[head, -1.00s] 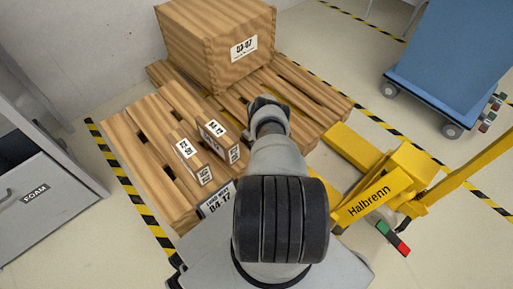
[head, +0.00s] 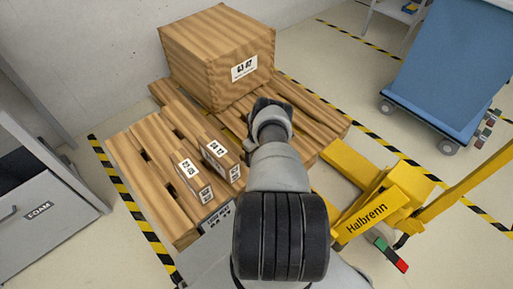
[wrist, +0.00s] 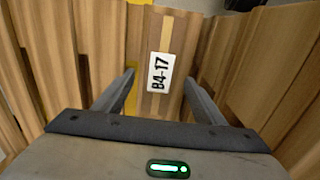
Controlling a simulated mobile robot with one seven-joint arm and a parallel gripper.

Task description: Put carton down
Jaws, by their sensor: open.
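A tape-striped wooden-looking carton with a white B4-17 label (wrist: 147,100) lies below my gripper (wrist: 158,76) in the wrist view. My gripper is open, with one finger at each side of the carton; I cannot tell whether they touch it. In the head view my wrist hides the gripper and whatever is directly beneath it. Two small labelled cartons, one on the left (head: 186,178) and one on the right (head: 218,157), stand close together on the wooden pallet (head: 130,150).
A large wooden-looking box (head: 205,65) stands at the pallet's back. A yellow pallet jack (head: 390,195) marked Halbrenn is at the right. A blue covered cart (head: 440,70) stands back right. A grey cabinet (head: 40,205) marked FOAM is at the left.

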